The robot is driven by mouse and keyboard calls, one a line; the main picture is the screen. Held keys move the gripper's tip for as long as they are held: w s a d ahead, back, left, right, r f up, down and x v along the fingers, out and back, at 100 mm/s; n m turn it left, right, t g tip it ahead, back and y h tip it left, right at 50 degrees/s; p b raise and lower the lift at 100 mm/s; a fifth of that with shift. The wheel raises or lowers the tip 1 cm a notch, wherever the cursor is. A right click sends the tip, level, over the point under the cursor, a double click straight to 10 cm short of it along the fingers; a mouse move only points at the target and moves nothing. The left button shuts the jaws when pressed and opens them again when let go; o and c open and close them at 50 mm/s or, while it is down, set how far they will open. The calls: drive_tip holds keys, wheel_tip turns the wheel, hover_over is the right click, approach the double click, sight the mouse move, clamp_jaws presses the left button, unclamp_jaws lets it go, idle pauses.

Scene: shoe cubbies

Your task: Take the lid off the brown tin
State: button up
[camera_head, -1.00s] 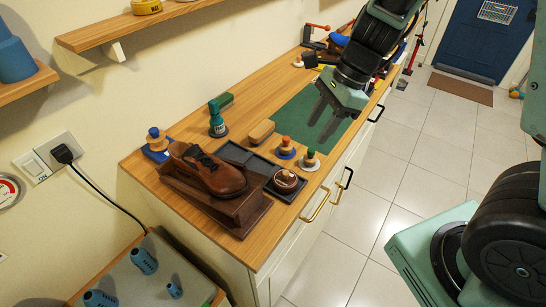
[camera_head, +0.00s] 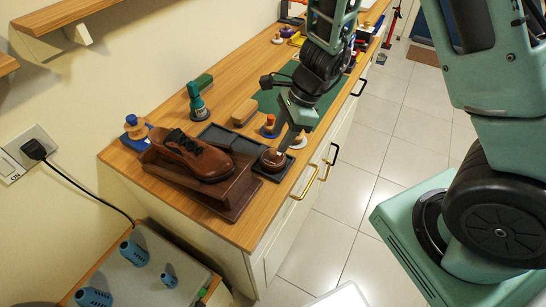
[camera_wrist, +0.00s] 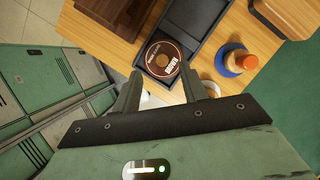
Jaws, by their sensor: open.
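The brown tin (camera_head: 272,160) sits in the square end of a dark tray on the wooden counter, beside the shoe stand. In the wrist view its round brown top (camera_wrist: 163,60) faces me, with printed lettering and a pale centre; the lid appears to be on. Whether the fingers touch the tin I cannot tell.
A brown shoe (camera_head: 200,155) on a wooden stand (camera_head: 232,195) is left of the tin. An orange-topped, blue-based knob (camera_head: 269,127) stands close behind the tin, with a white-based one partly hidden by my gripper. The dark tray (camera_wrist: 198,30) extends behind. A green mat lies further back.

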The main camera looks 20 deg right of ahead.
sight(274, 151)
drive_tip(key=shift+x, duration=2.55)
drive_tip(key=shift+w+d, duration=0.15)
drive_tip(key=shift+d, duration=0.05)
clamp_jaws()
